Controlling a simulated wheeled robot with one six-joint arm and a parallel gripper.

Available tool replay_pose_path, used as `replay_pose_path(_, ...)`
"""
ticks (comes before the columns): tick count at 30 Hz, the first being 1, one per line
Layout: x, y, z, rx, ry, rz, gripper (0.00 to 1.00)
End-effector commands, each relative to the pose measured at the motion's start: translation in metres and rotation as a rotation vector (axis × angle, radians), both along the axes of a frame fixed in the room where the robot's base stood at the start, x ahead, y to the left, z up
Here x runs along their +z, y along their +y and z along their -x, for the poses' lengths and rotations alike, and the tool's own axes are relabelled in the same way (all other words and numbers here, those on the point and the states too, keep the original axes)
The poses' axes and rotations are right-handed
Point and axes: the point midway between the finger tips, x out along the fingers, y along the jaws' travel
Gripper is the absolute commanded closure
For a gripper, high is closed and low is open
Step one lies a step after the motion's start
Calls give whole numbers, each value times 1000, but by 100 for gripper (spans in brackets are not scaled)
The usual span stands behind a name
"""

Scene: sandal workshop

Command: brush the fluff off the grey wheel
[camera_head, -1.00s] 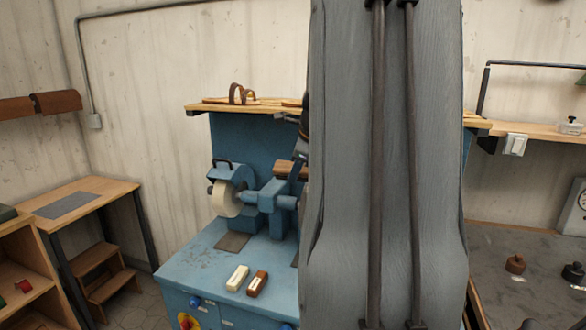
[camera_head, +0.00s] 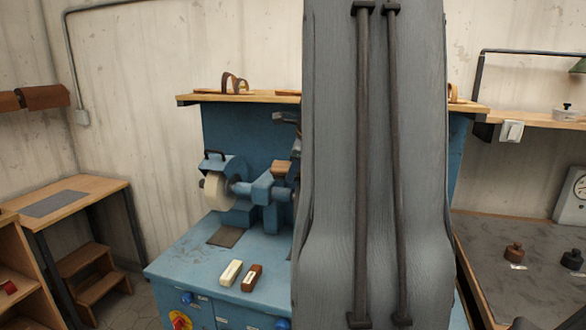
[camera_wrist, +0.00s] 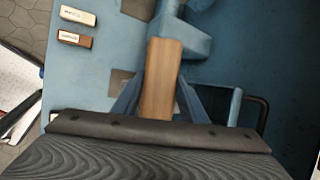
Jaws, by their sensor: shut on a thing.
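My gripper (camera_wrist: 158,104) shows in the wrist view with its blue-grey fingers shut on a light wooden block (camera_wrist: 161,75), which looks like the brush's handle. No bristles show. The blue grinding machine carries a cream wheel (camera_head: 220,190) at its left end in the head view. I make out no grey wheel; the machine's right end is hidden behind my grey arm in the head view and the block covers much of it in the wrist view. A brown wooden piece (camera_head: 281,167) shows above the shaft; I cannot tell if it is the held one.
A white bar (camera_head: 231,273) and a brown bar (camera_head: 252,277) lie on the blue cabinet top (camera_head: 185,255). A wooden shelf (camera_head: 255,96) runs behind the machine. A wooden table (camera_head: 95,192) stands left and a dark worktop (camera_head: 500,282) right.

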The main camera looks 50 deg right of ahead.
Motion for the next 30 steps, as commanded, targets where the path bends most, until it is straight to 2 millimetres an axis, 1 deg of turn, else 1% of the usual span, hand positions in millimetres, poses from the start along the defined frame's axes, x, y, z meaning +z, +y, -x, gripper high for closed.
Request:
replay_pose_path(8,-1,0,0,0,0,0,79)
replay_pose_path(30,-13,-6,-3,0,0,0,79)
